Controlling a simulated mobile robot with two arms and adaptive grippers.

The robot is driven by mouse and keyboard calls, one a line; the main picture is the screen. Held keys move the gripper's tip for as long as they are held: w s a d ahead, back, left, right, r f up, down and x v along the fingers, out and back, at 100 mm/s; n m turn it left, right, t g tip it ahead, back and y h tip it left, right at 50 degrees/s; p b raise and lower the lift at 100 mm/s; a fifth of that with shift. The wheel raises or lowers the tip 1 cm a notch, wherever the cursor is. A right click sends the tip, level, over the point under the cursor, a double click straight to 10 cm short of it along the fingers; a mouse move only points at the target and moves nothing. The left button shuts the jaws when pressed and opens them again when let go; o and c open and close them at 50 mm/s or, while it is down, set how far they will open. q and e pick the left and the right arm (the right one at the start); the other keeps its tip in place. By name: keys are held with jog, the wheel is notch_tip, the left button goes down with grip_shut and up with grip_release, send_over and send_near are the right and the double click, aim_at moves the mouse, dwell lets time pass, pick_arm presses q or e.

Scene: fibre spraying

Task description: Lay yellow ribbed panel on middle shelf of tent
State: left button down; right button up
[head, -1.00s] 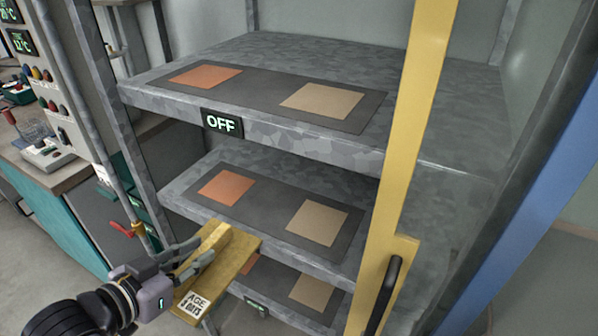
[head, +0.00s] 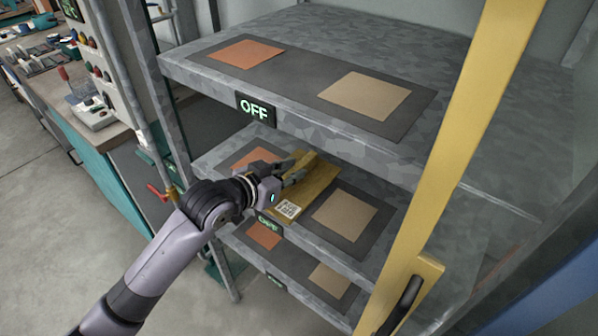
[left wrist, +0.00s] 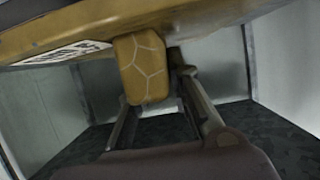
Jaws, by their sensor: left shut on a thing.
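The yellow panel (head: 309,190) with a raised rib and a white label is held by my left gripper (head: 295,172), which is shut on its rib. In the head view it overlaps the middle shelf (head: 208,160) of the tent, between an orange square (head: 254,160) and a tan square (head: 345,218). I cannot tell whether it touches the shelf. In the left wrist view the panel (left wrist: 215,22) fills the top of the picture, with its rib (left wrist: 142,68) between the fingers. My right gripper is not in view.
The top shelf (head: 330,123) with an OFF display (head: 255,107) overhangs the middle one. A yellow door edge (head: 465,130) with a black handle (head: 402,303) stands at the right. A lower shelf (head: 318,298) lies below. A teal bench (head: 92,158) is at the left.

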aim_at(302, 163)
pick_arm(q)
jog(key=shift+w+d+r, duration=0.2)
jog(key=shift+w+d, duration=0.7)
jog(key=shift+w, duration=0.3)
jog(key=shift+f+p, duration=0.4)
jog(key=shift+f, duration=1.4)
jog(key=c, duration=1.5)
grip_release()
jog(key=shift+s+f, duration=0.1)
jog(key=shift+f, duration=0.1)
jog(key=shift+a+r, duration=0.1)
jog(key=b+v, duration=0.1)
jog(key=v, duration=1.1)
